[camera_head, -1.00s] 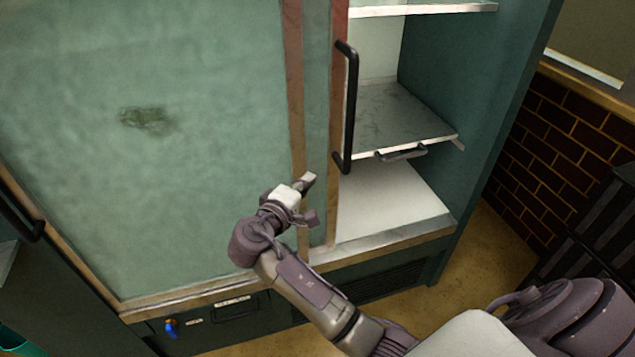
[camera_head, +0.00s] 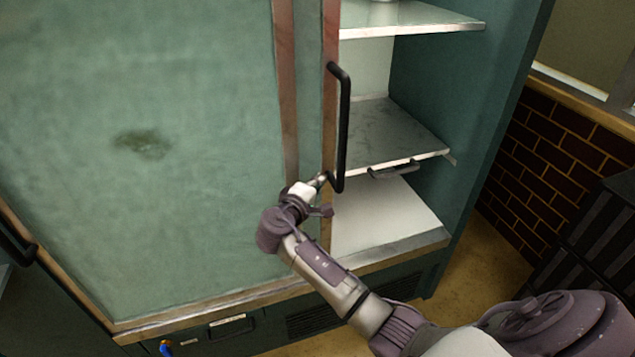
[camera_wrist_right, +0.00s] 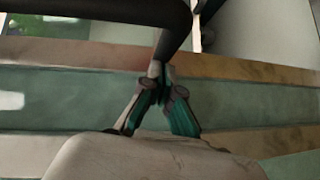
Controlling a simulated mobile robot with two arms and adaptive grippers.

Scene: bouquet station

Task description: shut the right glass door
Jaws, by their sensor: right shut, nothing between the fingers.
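The glass-fronted cabinet stands open on its right side. The right glass door (camera_head: 308,110) shows as a narrow greenish strip with a brown frame, overlapping the large left pane (camera_head: 150,220). Its black upright bar handle (camera_head: 345,125) is on the strip's right-hand frame. My right gripper (camera_head: 323,182) is shut and empty, with its fingertips at the left of the handle's lower end. In the right wrist view the shut fingertips (camera_wrist_right: 161,72) meet just by the dark handle (camera_wrist_right: 172,35); I cannot tell whether they touch it. My left gripper is not in view.
A black handle (camera_head: 15,240) is at the far left. A brick wall (camera_head: 560,150) and dark rack (camera_head: 605,230) stand right.

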